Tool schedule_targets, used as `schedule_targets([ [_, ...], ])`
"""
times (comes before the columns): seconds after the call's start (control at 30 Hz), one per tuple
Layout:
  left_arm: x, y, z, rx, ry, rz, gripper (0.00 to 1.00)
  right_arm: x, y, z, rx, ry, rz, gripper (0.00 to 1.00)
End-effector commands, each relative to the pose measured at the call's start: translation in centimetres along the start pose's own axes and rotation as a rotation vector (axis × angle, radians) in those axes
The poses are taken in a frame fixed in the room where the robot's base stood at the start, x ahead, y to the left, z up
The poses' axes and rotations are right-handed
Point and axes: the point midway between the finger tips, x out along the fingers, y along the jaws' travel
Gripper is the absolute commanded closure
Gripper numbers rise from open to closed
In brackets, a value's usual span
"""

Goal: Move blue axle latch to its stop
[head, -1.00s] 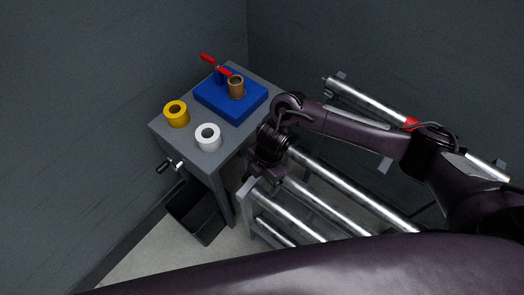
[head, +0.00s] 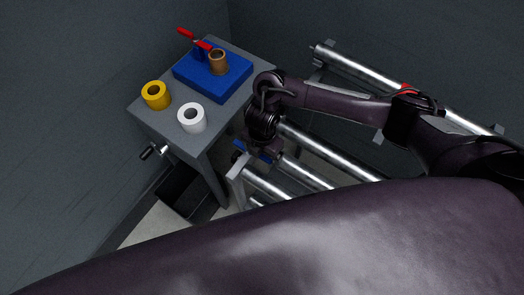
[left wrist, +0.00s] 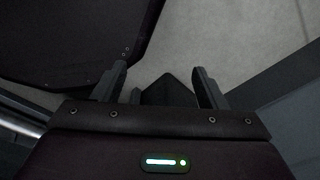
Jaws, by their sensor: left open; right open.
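A blue bar, which looks like the axle latch (head: 242,145), shows at the left end of the metal rollers in the head view. My right gripper (head: 262,152) is right at it, pointing down, and covers part of it. The gripper is open; I cannot tell whether its fingers touch the latch. The latch's stop cannot be made out. My left gripper (left wrist: 160,80) is open and empty in the left wrist view, above pale floor.
A grey table (head: 209,141) bears a blue block (head: 228,84) with a brown cylinder and red lever, a yellow ring (head: 155,95) and a white ring (head: 192,118). A black bin (head: 181,192) stands below. Metal rollers (head: 335,155) run to the right.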

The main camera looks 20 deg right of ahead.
Motion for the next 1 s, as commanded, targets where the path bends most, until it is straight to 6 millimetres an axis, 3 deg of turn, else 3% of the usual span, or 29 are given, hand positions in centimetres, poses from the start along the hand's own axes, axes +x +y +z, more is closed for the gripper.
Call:
schedule_targets([
  [0.1, 0.0, 0.0, 0.1, 0.0, -0.002, 0.0, 0.34, 0.0, 0.0, 0.0, 0.0, 0.0, 0.0, 0.12],
  [0.47, 0.0, 0.4, 1.7, -0.001, -0.025, 0.005, 0.34, 0.0, 0.0, 0.0, 0.001, 0.0, 0.0, 0.56],
  [0.77, -0.9, 0.4, 1.6, -0.001, -0.025, 0.005, 0.34, -0.3, 0.0, -0.2, 0.045, 0.001, 0.0, 0.56],
  [1.0, -3.2, 0.4, 1.1, -0.001, -0.023, 0.005, 0.34, -0.6, 0.1, -1.0, 0.186, 0.002, -0.001, 0.56],
])
